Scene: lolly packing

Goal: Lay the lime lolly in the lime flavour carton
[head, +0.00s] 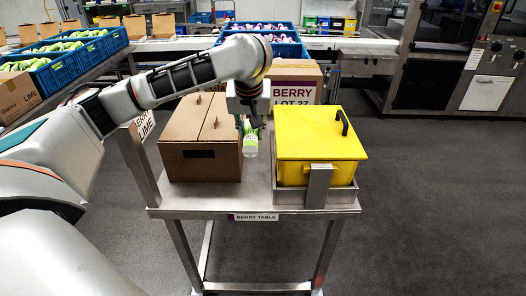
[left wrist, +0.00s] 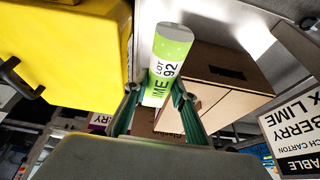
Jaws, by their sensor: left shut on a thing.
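My left gripper (head: 249,120) is shut on the lime lolly (head: 250,143), a white and green tube, and holds it pointing down above the table. In the left wrist view the gripper (left wrist: 155,97) grips the lolly (left wrist: 171,62), whose print reads "LIME LOT 92". A brown carton (head: 200,160) with lid flaps and a dark slot stands just left of the lolly; I see no flavour name on its front. A carton marked "LIME" (head: 118,98) lies partly in view at the far left edge. My right gripper is not in view.
A yellow lidded box (head: 320,146) with a black handle sits in a metal holder at the table's right. A "BERRY LOT 27" carton (head: 297,93) stands behind. Blue crates of lollies (head: 62,74) stand further back. The table's (head: 190,200) front strip is bare.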

